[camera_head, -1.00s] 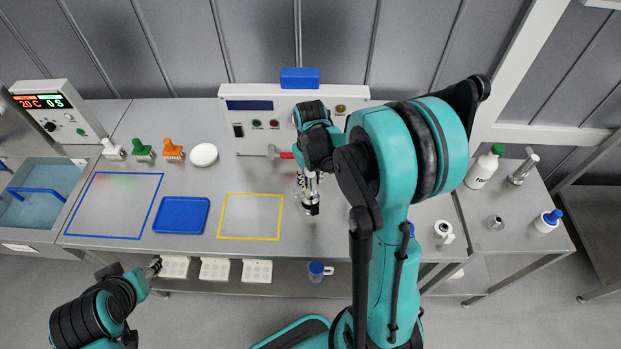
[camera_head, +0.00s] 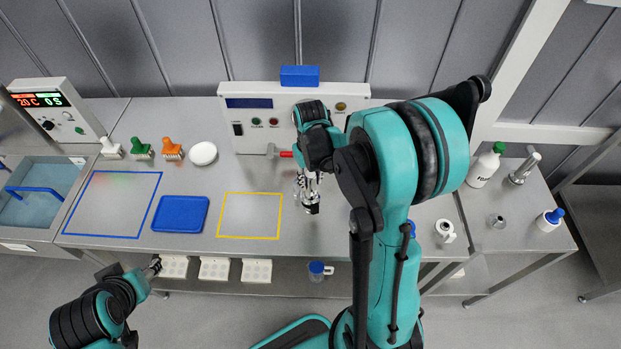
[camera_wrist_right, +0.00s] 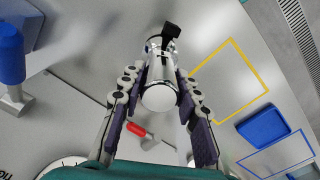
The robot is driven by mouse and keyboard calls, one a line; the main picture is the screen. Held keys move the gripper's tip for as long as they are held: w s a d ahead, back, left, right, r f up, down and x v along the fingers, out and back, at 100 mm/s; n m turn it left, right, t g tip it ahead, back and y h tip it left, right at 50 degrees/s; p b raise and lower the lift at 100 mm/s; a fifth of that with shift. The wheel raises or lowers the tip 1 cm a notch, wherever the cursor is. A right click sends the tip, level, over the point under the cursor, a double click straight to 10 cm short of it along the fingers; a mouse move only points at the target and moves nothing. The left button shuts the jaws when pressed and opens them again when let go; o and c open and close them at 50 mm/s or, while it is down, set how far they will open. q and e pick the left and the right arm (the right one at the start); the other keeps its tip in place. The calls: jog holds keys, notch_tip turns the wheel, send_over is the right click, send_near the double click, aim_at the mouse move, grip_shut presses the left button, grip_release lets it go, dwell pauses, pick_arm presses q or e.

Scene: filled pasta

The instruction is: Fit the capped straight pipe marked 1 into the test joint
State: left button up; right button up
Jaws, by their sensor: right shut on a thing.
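My right gripper (camera_head: 311,190) is above the bench, right of the yellow outline. In the right wrist view, my right gripper (camera_wrist_right: 160,75) is shut on a shiny metal pipe (camera_wrist_right: 154,72), with a pale round end facing the camera and a black part at the far end. No mark 1 can be read. A grey fitting with a red handle (camera_head: 285,154) sits before the control panel, partly behind my right arm; its red handle (camera_wrist_right: 136,129) also shows in the wrist view. I cannot tell whether it is the test joint. My left gripper (camera_head: 154,266) is low at the bench's front edge, its jaws unclear.
A control panel (camera_head: 245,130) stands at the back of the bench. A blue tray (camera_head: 181,214) lies between the blue outline (camera_head: 115,173) and yellow outline (camera_head: 249,193). Brushes (camera_head: 142,149) stand at back left. A white fitting (camera_head: 445,230) and bottle (camera_head: 484,167) are at right.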

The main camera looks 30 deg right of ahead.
jog(key=shift+f+b, duration=0.7)
dwell(0.9)
jog(key=o, duration=1.5)
jog(key=shift+r, duration=0.1)
jog(key=shift+r+p, duration=2.6)
jog(key=shift+r, duration=0.85)
